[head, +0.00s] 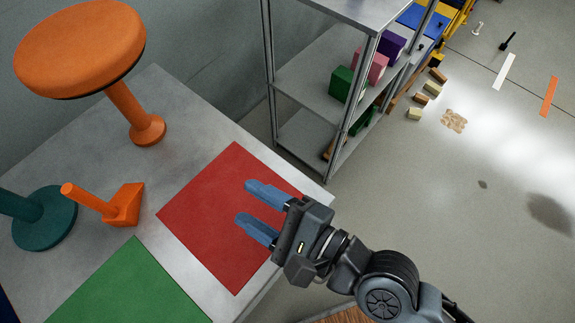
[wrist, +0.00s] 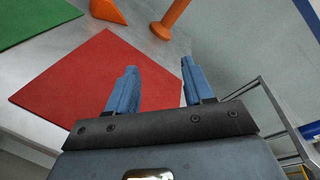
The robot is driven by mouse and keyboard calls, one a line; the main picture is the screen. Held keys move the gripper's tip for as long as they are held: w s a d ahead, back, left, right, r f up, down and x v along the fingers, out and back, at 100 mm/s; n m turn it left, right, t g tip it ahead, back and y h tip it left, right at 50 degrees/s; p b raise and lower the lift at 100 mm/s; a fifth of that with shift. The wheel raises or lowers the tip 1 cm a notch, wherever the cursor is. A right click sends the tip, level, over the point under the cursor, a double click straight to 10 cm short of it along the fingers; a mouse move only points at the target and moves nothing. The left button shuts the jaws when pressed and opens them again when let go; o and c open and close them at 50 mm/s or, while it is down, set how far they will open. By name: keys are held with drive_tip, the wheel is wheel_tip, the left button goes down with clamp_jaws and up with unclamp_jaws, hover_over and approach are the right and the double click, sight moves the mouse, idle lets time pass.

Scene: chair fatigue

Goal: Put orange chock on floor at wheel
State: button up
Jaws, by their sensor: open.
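The orange chock (head: 124,205), a wedge with a round bar handle, lies on the grey table (head: 183,122), left of the red mat (head: 215,215). In the wrist view part of the chock (wrist: 107,11) shows at the top edge. My gripper (head: 246,203) is open and empty above the red mat, right of the chock and apart from it. Its two blue fingers (wrist: 158,68) point toward the table in the wrist view. The floor (head: 420,200) lies to the right of the table. I see no wheel that I can make out.
An orange round-topped stool-like piece (head: 148,128) stands behind the chock, and a teal round-based piece (head: 45,220) stands left of it. A green mat (head: 130,285) lies in front. A metal shelf (head: 310,80) with coloured blocks stands beyond the table. Small blocks lie on the floor.

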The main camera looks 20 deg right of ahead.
drive_tip(key=s+d+r+n+t+h, duration=0.2)
drive_tip(key=s+d+n+h, duration=0.6)
drive_tip(key=s+d+n, duration=0.6)
drive_tip(key=d, duration=0.4)
drive_tip(key=shift+s+d+r+h, duration=0.25)
drive_tip(key=shift+s+d+h, duration=0.05)
drive_tip(key=shift+s, duration=0.05)
drive_tip(key=s+r+n, duration=0.1)
drive_tip(key=s+n, duration=0.1)
drive_tip(key=s+d+r+n+h, duration=0.1)
drive_tip(key=n, duration=0.1)
drive_tip(key=shift+s+d+r+n, duration=0.15)
drive_tip(key=shift+s+r+n, duration=0.2)
drive_tip(key=shift+r+n, duration=0.05)
drive_tip(key=shift+s+r+n, duration=0.15)
drive_tip(key=shift+s+n, duration=0.05)
drive_tip(key=shift+n, duration=0.1)
drive_tip(key=shift+c, duration=0.9)
